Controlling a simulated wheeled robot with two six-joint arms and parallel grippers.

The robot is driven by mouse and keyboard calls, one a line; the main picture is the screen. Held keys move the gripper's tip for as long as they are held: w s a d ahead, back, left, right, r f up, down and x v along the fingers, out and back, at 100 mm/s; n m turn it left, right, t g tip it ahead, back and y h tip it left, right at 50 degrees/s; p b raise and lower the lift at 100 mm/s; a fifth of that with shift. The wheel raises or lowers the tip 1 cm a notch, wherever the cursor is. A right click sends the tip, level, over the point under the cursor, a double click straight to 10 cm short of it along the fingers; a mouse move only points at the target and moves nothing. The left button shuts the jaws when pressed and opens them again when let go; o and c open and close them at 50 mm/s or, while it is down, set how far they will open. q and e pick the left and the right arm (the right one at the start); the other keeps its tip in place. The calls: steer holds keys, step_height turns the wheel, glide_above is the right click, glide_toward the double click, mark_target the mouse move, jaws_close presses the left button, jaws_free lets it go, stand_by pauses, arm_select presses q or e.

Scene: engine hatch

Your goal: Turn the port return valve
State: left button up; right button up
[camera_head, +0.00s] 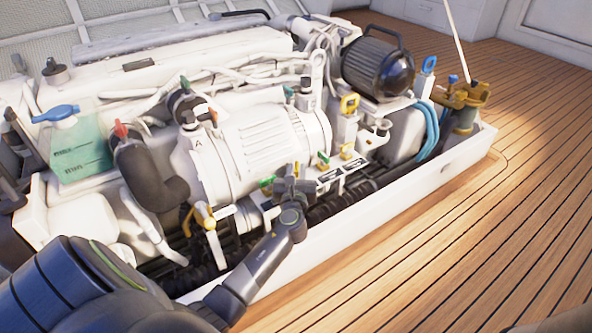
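My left gripper (292,187) reaches in from the lower left over the front wall of the engine bay. It is at the row of small valves in front of the white engine housing (268,137). A green handle (267,182) shows just left of its fingers, and another green handle (323,158) stands to its right, apart from it. I cannot tell which valve is the port return valve, or whether the fingers touch a handle. The fingers are small and dark, so their opening is unclear. My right gripper is out of view.
Dark hoses (335,200) run low behind the white bay wall (420,180). A yellow lever (206,218) stands to the left, a yellow handle (347,149) to the right. A black cylinder (378,68) sits at the back right. The wooden deck (480,230) is clear.

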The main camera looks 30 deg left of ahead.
arm_select(q)
jaws_close()
steer(key=shift+y, duration=0.3)
steer(key=n+g+y, duration=0.4)
steer(key=shift+w+d+g+y, duration=0.25)
steer(key=shift+d+g+y, duration=0.05)
steer(key=shift+w+n+g+y, duration=0.15)
steer(key=shift+n+g+y, duration=0.95)
steer(key=shift+n+g, duration=0.65)
steer(key=shift+g, duration=0.25)
steer(key=shift+o, duration=0.3)
jaws_free()
steer(key=shift+f, duration=0.1)
